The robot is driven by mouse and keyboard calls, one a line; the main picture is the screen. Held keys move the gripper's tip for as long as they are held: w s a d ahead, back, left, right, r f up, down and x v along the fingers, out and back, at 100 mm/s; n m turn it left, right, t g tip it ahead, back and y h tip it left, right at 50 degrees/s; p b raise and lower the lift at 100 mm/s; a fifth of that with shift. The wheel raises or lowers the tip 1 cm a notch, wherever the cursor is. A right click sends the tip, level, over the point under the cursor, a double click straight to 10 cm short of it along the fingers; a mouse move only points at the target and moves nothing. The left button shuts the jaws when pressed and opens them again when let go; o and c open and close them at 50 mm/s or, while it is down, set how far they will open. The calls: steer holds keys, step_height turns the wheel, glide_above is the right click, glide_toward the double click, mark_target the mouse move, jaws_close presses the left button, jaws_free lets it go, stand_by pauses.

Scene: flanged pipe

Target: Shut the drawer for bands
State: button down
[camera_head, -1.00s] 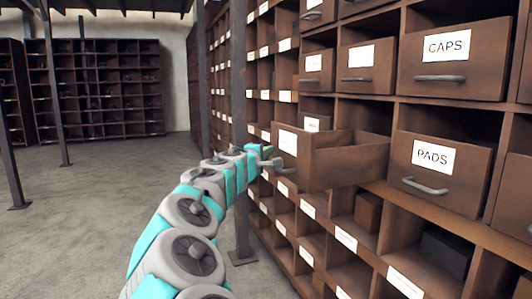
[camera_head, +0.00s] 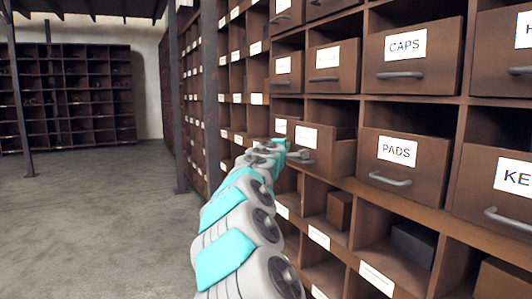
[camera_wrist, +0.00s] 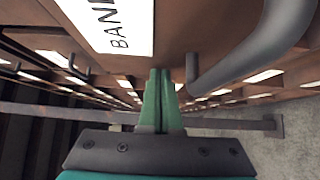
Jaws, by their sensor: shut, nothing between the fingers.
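The bands drawer (camera_head: 326,150) is a brown wooden box with a white label, left of the PADS drawer in the head view. Its front stands out a little from the shelf and part of its right side shows. In the wrist view its label (camera_wrist: 122,24) reads "BAN", the rest cut off, and its grey bar handle (camera_wrist: 250,52) is to the right. My gripper (camera_wrist: 160,72) is shut and empty, its green fingertips at the drawer front between label and handle. Contact is likely but not clear. In the head view my gripper (camera_head: 298,156) partly covers the drawer's lower front.
Open cubbies below hold a brown box (camera_head: 339,210) and a dark box (camera_head: 412,243). A dark post (camera_head: 210,90) stands left of my arm. The floor (camera_head: 100,220) at left is clear.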

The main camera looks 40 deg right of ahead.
mark_target(294, 146)
steer(key=d, duration=0.2)
steer(key=s+d, duration=0.1)
steer(key=d, duration=0.2)
steer(key=s+d, duration=0.1)
steer(key=d, duration=0.1)
steer(key=shift+d, duration=0.4)
steer(key=a, duration=0.2)
steer(key=w+a+b, duration=0.1)
steer(key=a, duration=0.1)
steer(key=shift+w+a, duration=0.15)
steer(key=shift+a, duration=0.05)
steer(key=b+v, duration=0.1)
steer(key=v, duration=0.8)
steer(key=shift+s+a, duration=0.3)
